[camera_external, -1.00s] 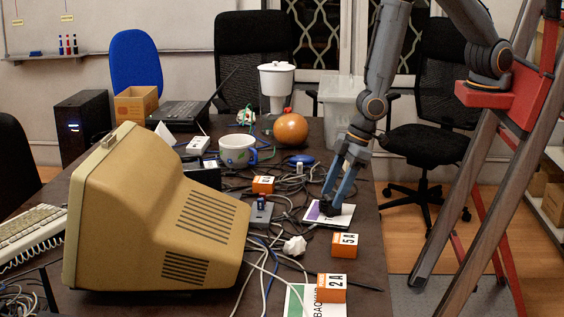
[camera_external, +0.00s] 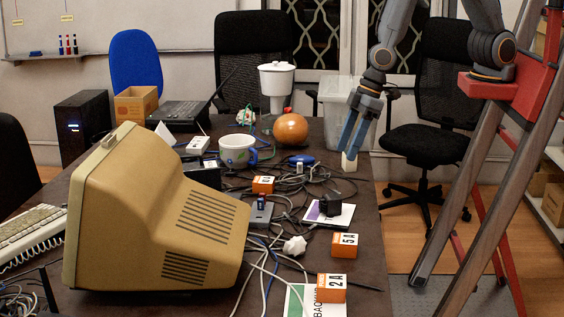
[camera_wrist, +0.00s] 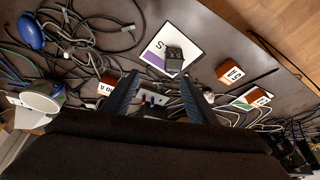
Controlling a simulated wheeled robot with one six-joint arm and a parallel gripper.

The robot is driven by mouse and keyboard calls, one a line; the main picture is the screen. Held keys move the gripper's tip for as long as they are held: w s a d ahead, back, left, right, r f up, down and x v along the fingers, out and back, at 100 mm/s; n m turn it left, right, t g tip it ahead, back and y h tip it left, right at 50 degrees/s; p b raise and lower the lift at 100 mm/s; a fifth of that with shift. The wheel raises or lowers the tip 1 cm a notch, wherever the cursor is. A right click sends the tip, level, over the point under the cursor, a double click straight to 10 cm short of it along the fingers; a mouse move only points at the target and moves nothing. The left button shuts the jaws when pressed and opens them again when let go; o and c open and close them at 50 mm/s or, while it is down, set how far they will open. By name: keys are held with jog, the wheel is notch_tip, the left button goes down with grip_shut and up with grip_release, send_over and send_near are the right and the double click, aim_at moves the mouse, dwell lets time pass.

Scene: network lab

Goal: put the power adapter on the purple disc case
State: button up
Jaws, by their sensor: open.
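The black power adapter (camera_external: 331,204) lies on the disc case (camera_external: 316,214), which is white with a purple strip, near the table's right edge. Both also show in the wrist view, the adapter (camera_wrist: 174,57) resting on the case (camera_wrist: 172,36). My gripper (camera_external: 347,151) is open and raised above and behind the case, apart from the adapter. In the wrist view its two fingers (camera_wrist: 160,80) are spread with nothing held between them.
Orange-labelled blocks (camera_external: 345,240) stand in front of the case. Tangled cables (camera_external: 290,184) lie left of it. A beige monitor (camera_external: 160,220) fills the front left. A small white object (camera_external: 349,163) shows just below my fingertips; its distance from them is unclear.

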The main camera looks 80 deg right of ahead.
jog(key=s+d+r+m, duration=0.1)
jog(key=s+d+r, duration=0.2)
jog(key=d, duration=0.4)
jog(key=s+d+r+m+g+h, duration=0.1)
jog(key=s+d+r, duration=0.2)
jog(key=d, duration=0.4)
jog(key=s+d+r+m, duration=0.1)
jog(key=s+d+r, duration=0.2)
jog(key=d, duration=0.5)
jog(key=shift+s+r+m+g+h, duration=0.35)
jog(key=shift+r+m+g+h, duration=0.05)
jog(key=shift+r, duration=0.1)
